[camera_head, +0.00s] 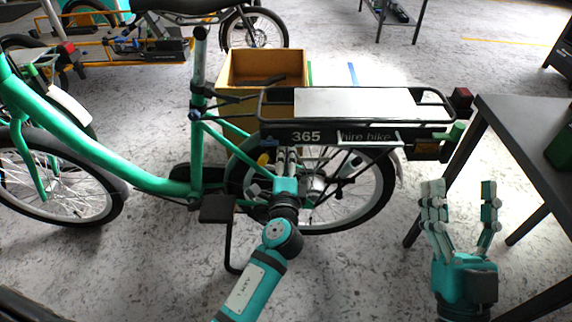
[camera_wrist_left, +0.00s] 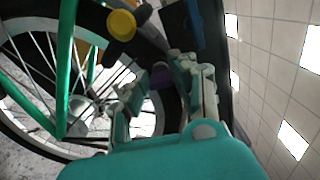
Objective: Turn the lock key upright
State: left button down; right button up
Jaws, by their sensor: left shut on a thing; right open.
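My left gripper (camera_head: 287,157) is at the rear wheel of the green bike (camera_head: 145,178), just below the rack. In the left wrist view its fingers (camera_wrist_left: 158,82) are closed around a small purple piece, which looks like the lock key (camera_wrist_left: 160,75). The fingers cover much of the key, so I cannot tell its exact tilt. A round yellow knob (camera_wrist_left: 121,25) on a dark part sits beside the fingers, apart from them. The knob also shows in the head view (camera_head: 263,159), left of the fingertips. My right gripper (camera_head: 462,190) is open and empty, beside the table.
The black rear rack (camera_head: 358,103) overhangs my left gripper. The wheel's spokes and the bike's stand are close to it. A wooden crate (camera_head: 262,68) stands behind the bike. A dark table (camera_head: 525,125) is on the right. The floor in front is free.

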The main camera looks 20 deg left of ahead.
pick_arm(q)
jog(key=shift+f+n, duration=0.1)
jog(key=shift+n, duration=0.5)
pick_arm(e)
jog(key=shift+s+d+r+t+y, duration=0.15)
jog(key=shift+s+r+t+y, duration=0.35)
jog(key=shift+s+r+t, duration=0.7)
pick_arm(q)
jog(key=c, duration=1.1)
grip_release()
jog(key=v, duration=1.2)
